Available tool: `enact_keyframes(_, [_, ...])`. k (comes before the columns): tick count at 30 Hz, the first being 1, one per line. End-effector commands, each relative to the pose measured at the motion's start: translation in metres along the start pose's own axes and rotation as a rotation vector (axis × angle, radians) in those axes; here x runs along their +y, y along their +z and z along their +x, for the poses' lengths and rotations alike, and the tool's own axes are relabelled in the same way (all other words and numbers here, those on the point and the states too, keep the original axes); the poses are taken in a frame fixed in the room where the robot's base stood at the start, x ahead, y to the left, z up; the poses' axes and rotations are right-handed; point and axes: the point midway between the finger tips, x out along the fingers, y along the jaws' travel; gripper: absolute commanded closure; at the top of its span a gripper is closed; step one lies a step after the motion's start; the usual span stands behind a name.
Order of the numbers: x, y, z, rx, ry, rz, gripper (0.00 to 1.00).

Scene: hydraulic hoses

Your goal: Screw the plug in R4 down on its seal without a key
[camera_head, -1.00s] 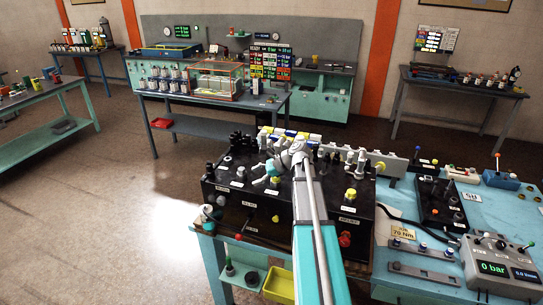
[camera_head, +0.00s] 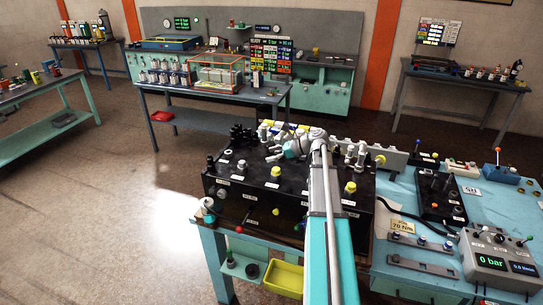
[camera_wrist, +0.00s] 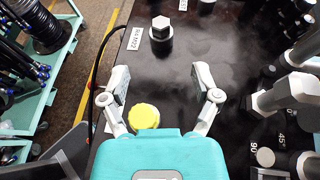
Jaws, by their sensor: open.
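My gripper (camera_wrist: 161,76) is open and empty, its two fingers spread over the top of a black manifold box (camera_wrist: 172,105). In the wrist view a grey hex-headed plug (camera_wrist: 160,30) stands ahead of the fingertips, beside a white label (camera_wrist: 134,38) that I cannot read surely. A yellow cap (camera_wrist: 145,116) lies in view between the finger bases, partly hidden by my gripper body. In the head view my gripper (camera_head: 272,156) is over the back of the box (camera_head: 225,190). I cannot tell which port is R4.
Grey fittings (camera_wrist: 290,90) stand close on the right in the wrist view. More yellow caps (camera_head: 350,188) stand on the box. A gauge unit reading 0 bar (camera_head: 497,262) sits on the blue bench at right. A yellow tray (camera_head: 284,278) is below.

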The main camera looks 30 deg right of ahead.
Motion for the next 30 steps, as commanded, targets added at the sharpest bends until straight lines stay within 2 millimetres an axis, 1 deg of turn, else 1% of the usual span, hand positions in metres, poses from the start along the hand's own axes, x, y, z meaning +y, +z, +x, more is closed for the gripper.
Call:
enact_keyframes(8, [0.000, -0.002, 0.026, 0.000, 0.001, 0.000, 0.20])
enact_keyframes(24, [-0.001, -0.003, 0.100, 0.001, 0.000, 0.000, 0.20])
enact_keyframes(30, [-0.001, -0.002, 0.121, 0.001, 0.000, 0.000, 0.20])
